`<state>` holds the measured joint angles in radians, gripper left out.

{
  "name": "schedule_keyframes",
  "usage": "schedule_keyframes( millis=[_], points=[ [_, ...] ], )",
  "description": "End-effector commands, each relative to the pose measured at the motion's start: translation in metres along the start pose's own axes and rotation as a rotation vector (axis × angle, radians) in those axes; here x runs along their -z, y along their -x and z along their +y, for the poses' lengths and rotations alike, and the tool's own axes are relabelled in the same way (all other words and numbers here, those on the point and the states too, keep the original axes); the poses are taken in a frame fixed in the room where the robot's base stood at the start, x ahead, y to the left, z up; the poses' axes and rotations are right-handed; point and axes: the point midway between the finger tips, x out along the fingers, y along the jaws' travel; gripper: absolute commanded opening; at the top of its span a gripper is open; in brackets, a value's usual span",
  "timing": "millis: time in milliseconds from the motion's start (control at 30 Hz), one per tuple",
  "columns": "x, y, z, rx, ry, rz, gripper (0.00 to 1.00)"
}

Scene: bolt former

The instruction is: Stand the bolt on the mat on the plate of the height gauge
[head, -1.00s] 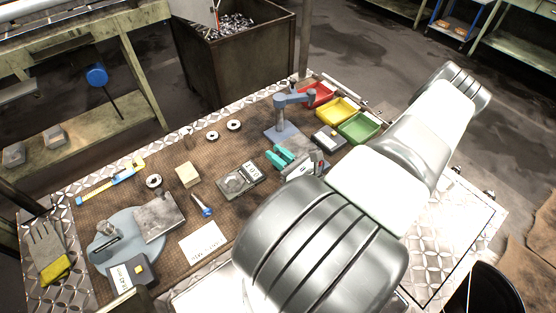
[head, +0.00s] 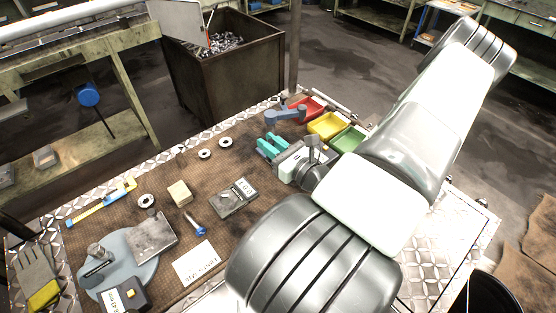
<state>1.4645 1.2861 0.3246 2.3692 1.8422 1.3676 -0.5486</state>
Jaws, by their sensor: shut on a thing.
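My gripper (head: 271,147), with teal fingers, is shut in the head view, beside the blue-grey stand at the back of the table. What it holds is hidden, so I cannot tell if it is the bolt.
Red (head: 308,108), yellow (head: 327,125) and green (head: 349,138) trays stand behind my arm.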

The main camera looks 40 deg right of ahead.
Motion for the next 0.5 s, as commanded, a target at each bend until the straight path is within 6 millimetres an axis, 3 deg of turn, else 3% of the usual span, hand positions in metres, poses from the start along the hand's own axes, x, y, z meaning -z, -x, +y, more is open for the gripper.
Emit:
schedule_keyframes(
  millis=[233,500],
  points=[
    [-0.016,-0.012,-0.042,0.323,-0.008,-0.003,0.0],
    [-0.017,-0.005,-0.082,0.629,-0.006,0.0,0.0]
  ],
)
